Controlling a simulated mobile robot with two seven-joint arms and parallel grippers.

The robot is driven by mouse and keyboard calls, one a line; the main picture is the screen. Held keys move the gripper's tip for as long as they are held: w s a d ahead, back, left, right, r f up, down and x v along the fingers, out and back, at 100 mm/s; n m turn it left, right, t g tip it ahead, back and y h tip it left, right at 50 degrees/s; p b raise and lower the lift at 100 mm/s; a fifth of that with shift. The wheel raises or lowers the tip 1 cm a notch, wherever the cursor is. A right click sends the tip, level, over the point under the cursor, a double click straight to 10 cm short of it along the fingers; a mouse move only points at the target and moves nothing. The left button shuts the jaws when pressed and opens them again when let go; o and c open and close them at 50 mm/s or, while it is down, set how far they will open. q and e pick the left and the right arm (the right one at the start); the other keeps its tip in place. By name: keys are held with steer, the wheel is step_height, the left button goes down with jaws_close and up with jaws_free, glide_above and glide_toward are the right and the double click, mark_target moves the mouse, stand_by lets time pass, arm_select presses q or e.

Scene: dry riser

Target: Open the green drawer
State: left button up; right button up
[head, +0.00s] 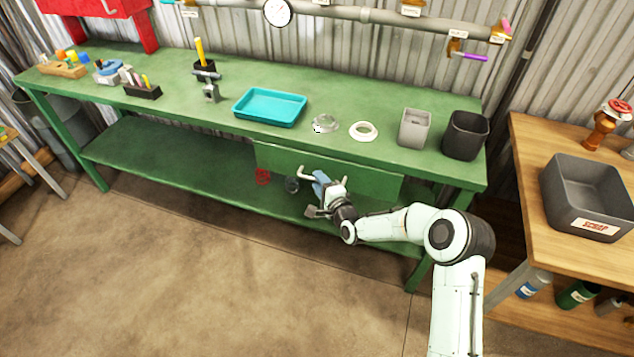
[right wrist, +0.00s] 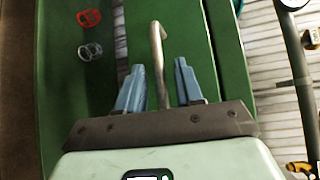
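The green drawer (head: 375,183) is set under the top of the green workbench, and its front looks shut. Its pale bar handle (head: 306,174) sticks out from the front; my gripper and arm hide part of the drawer and handle. My right gripper (head: 321,187) is at the handle. In the right wrist view, the handle (right wrist: 157,45) runs down between the two blue fingers of my right gripper (right wrist: 159,80). The fingers are open, with a gap on each side of the bar. My left gripper is not in view.
A red handwheel (head: 262,176) and a grey ring-shaped part (head: 292,184) are by the lower shelf, left of my gripper. The benchtop holds a teal tray (head: 270,108), a white ring (head: 363,131) and two bins. A wooden table (head: 530,150) stands right. The floor in front is clear.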

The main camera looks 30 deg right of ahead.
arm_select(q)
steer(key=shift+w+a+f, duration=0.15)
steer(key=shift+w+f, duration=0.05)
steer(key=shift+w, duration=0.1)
arm_select(e)
steer(key=shift+w+f, duration=0.1)
steer(key=shift+w, duration=0.7)
jaws_close()
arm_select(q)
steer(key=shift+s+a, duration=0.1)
arm_select(e)
steer(key=shift+s+a, duration=0.1)
